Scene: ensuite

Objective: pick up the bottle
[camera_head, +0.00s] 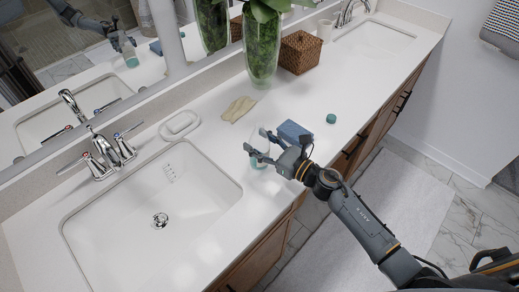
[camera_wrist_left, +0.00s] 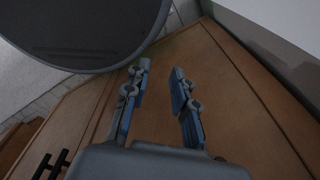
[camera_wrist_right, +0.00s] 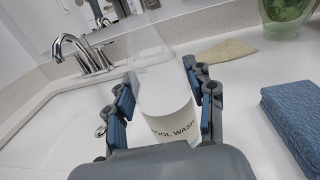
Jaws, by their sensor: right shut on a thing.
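The bottle (camera_head: 258,162) is clear with a bluish bottom and stands out over the counter beside the sink. In the right wrist view the bottle (camera_wrist_right: 168,112) has a pale label with dark letters, partly hidden by the gripper body. My right gripper (camera_head: 257,141) is shut on the bottle, with one finger on each side of it; its fingers also show in the right wrist view (camera_wrist_right: 159,88). Whether the bottle's base touches the counter I cannot tell. My left gripper (camera_wrist_left: 159,85) is open and empty in its wrist view, facing a brown wooden surface.
A folded blue cloth (camera_head: 293,132) lies close to the right gripper, with a small teal lid (camera_head: 331,118) beyond. A beige cloth (camera_head: 239,109), soap dish (camera_head: 180,125), green vase (camera_head: 262,50) and wicker box (camera_head: 300,52) stand behind. The sink (camera_head: 150,205) lies left.

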